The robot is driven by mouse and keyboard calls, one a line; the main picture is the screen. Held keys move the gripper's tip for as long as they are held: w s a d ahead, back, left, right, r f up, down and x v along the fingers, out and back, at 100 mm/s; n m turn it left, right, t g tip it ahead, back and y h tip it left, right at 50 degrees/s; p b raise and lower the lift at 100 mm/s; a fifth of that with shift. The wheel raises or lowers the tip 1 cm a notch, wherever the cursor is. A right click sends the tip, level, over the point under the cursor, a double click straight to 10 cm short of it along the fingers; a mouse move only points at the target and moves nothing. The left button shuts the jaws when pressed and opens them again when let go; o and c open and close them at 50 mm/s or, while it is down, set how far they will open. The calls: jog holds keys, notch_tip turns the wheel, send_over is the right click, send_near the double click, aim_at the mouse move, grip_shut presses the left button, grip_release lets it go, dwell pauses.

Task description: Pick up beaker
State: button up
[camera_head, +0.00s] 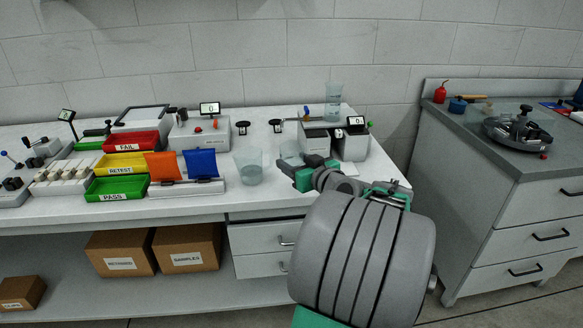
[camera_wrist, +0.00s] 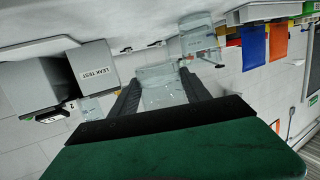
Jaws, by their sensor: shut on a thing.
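Clear beakers stand on the white bench. My gripper (camera_wrist: 162,78) is shut on a clear beaker (camera_wrist: 162,95), which sits between the two dark fingers in the wrist view. In the head view this beaker (camera_head: 289,151) is partly hidden by my green-and-grey wrist. A second clear beaker (camera_head: 248,166) stands apart to the left on the bench; it also shows in the wrist view (camera_wrist: 200,44). A third clear vessel (camera_head: 333,100) stands at the back by the grey tester. I cannot tell whether the held beaker is clear of the bench.
A grey tester (camera_head: 352,146) marked "LEAK TEST" in the wrist view stands close right of the held beaker. Red (camera_head: 130,141), yellow (camera_head: 122,163) and green (camera_head: 117,188) bins and orange and blue cards are at the left. A grey cabinet (camera_head: 500,190) stands right.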

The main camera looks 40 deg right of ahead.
jog(key=s+a+r, duration=0.3)
jog(key=s+r, duration=0.3)
jog(key=s, duration=0.4)
jog(key=shift+s+a+r, duration=0.25)
jog(key=shift+a, duration=0.1)
